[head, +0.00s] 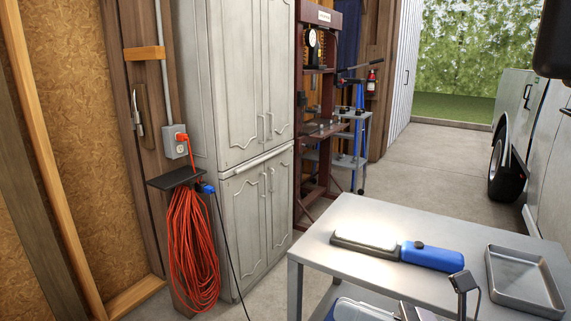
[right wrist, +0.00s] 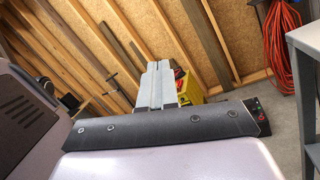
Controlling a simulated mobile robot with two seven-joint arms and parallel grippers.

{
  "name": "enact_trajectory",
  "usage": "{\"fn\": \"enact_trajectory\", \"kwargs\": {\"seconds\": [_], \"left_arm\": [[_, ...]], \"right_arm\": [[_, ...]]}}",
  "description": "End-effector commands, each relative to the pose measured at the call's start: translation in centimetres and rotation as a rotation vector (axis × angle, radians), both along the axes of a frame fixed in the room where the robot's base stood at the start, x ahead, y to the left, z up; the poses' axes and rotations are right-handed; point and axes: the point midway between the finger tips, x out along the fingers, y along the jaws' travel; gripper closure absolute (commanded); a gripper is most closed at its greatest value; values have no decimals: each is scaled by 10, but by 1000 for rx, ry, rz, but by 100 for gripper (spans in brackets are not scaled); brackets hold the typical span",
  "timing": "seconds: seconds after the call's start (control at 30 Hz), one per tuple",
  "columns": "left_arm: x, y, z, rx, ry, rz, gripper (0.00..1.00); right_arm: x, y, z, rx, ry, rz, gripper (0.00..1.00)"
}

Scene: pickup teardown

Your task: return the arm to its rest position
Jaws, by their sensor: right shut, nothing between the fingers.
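My right gripper (head: 464,283) shows small and dark at the bottom of the head view, in front of the metal table. It is shut and holds nothing. Most of the right arm is out of the frame. The right wrist view looks past a pale body surface (right wrist: 180,162) with a dark studded strip (right wrist: 165,124) across it, close to the camera. I cannot clearly make out the fingertips there. My left gripper is not in view.
The metal table (head: 325,252) bears a lit work lamp with a blue handle (head: 432,256) and an empty metal tray (head: 525,281). A grey cabinet (head: 240,90) and a coiled orange cord (head: 192,245) stand left. Open floor (head: 430,160) lies behind the table.

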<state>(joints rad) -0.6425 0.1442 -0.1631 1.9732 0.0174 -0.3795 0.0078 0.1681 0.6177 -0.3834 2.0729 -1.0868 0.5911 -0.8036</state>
Motion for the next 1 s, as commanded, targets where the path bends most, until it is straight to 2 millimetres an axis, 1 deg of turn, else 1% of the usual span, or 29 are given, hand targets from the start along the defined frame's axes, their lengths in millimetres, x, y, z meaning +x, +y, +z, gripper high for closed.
{"fn": "enact_trajectory", "kwargs": {"seconds": [0.03, 0.07, 0.1, 0.17, 0.2, 0.27, 0.3, 0.33, 0.37, 0.4, 0.43, 0.47, 0.5, 0.57, 0.6, 0.7, 0.8, 0.9, 1.0], "left_arm": [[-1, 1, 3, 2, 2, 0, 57], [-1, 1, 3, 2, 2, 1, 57], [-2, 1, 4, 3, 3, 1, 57], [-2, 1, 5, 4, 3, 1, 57], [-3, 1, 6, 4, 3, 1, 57], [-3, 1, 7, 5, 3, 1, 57], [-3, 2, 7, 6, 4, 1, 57], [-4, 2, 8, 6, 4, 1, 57], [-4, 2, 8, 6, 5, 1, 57], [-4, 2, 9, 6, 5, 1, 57], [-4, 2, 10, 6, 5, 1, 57], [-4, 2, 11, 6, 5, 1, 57], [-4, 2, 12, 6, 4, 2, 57], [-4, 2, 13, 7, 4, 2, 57], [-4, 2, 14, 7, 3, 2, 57], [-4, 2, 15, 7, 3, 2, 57], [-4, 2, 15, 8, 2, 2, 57], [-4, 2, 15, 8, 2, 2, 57], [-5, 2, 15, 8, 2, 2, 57]], "right_arm": [[5, -5, -4, 146, 169, -42, 100], [9, -10, -8, 237, 270, -69, 100], [15, -19, -16, 355, 407, -107, 100], [22, -33, -33, 532, 611, -168, 100], [26, -43, -48, 652, 749, -212, 100], [28, -59, -76, 831, 953, -281, 100], [26, -69, -98, 954, 1089, -330, 100], [23, -76, -116, 1043, 1187, -370, 100], [18, -83, -135, 1137, 1285, -410, 100], [9, -91, -161, 1260, 1413, -466, 100], [1, -97, -181, 1352, 1504, -510, 100], [-9, -101, -200, 1441, 1588, -554, 100], [-23, -106, -223, 1548, 1686, -608, 100], [-45, -110, -251, 1691, 1808, -682, 100], [-59, -111, -267, 1774, 1874, -725, 100], [-87, -111, -295, 1928, 1989, -809, 100], [-103, -111, -309, 2012, 2046, -856, 100], [-108, -110, -313, 2043, 2066, -870, 100], [-108, -110, -313, 2042, 2066, -870, 100]]}}
